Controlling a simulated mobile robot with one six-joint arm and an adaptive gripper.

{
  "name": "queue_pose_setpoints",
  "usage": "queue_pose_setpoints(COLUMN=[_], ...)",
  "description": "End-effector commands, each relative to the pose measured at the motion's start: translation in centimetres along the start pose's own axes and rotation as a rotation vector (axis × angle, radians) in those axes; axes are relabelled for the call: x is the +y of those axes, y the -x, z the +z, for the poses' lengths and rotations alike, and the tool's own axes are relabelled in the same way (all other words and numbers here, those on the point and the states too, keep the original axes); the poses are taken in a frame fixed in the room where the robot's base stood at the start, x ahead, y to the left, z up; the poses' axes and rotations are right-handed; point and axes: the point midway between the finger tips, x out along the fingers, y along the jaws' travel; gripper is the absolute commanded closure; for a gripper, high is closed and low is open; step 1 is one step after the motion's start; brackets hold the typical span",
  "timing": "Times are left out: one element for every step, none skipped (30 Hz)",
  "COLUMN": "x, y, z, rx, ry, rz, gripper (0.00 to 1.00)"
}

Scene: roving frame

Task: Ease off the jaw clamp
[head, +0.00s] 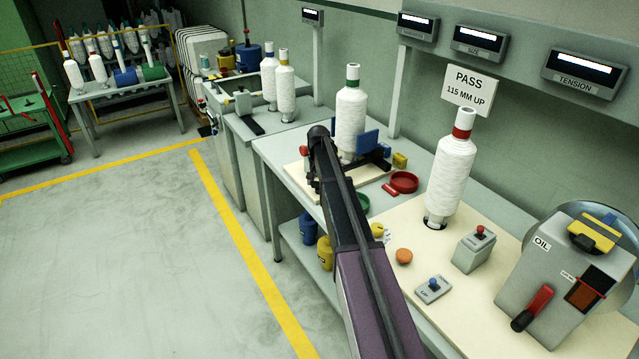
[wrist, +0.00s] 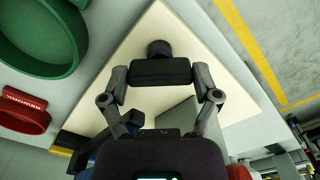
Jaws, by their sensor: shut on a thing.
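The jaw clamp (head: 380,161) is dark with blue jaw plates (head: 369,141). It stands on a pale board on the bench, beside an upright white yarn cone (head: 350,112) with a green top. My arm hides part of the clamp's near side. In the wrist view my gripper (wrist: 161,74) is shut on a black bar (wrist: 160,72), apparently the clamp's handle, with a round black knob (wrist: 158,48) just beyond it. In the head view my gripper (head: 313,178) is at the clamp's left, mostly hidden by the arm.
A green dish (wrist: 45,68) and a red dish (head: 403,181) lie close to the clamp. Another cone (head: 451,168) with a red top, a grey switch box (head: 473,250) and an oil machine (head: 568,285) stand to the right. The floor left of the bench is clear.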

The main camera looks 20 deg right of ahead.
Motion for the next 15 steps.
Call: queue_pose_setpoints(x=[-0.05, -0.05, -0.06, -0.06, -0.07, -0.07, -0.08, -0.08, -0.08, -0.09, -0.09, -0.1, -0.1, -0.1, -0.11], y=[-0.02, -0.02, -0.02, -0.02, -0.02, -0.02, -0.02, -0.02, -0.02, -0.02, -0.02, -0.02, -0.02, -0.02, -0.02], z=[-0.04, -0.04, -0.04, -0.04, -0.03, -0.03, -0.03, -0.03, -0.03, -0.02, -0.02, -0.02, -0.01, -0.01, -0.01], rx=[0.002, 0.002, 0.002, 0.002, 0.002, 0.002, 0.002, 0.002, 0.002, 0.002, 0.002, 0.002, 0.002, 0.001, 0.001], ry=[0.043, 0.072, 0.109, 0.138, 0.167, 0.205, 0.233, 0.262, 0.3, 0.328, 0.357, 0.395, 0.423, 0.45, 0.486], rz=[-0.001, -0.001, -0.001, -0.001, -0.001, -0.001, -0.001, -0.001, -0.001, 0.0, 0.0, 0.0, 0.0, 0.0, 0.0], gripper=[0.68, 0.68, 0.68, 0.68, 0.68, 0.68, 0.68, 0.68, 0.68, 0.68, 0.68, 0.68, 0.68, 0.68, 0.68])
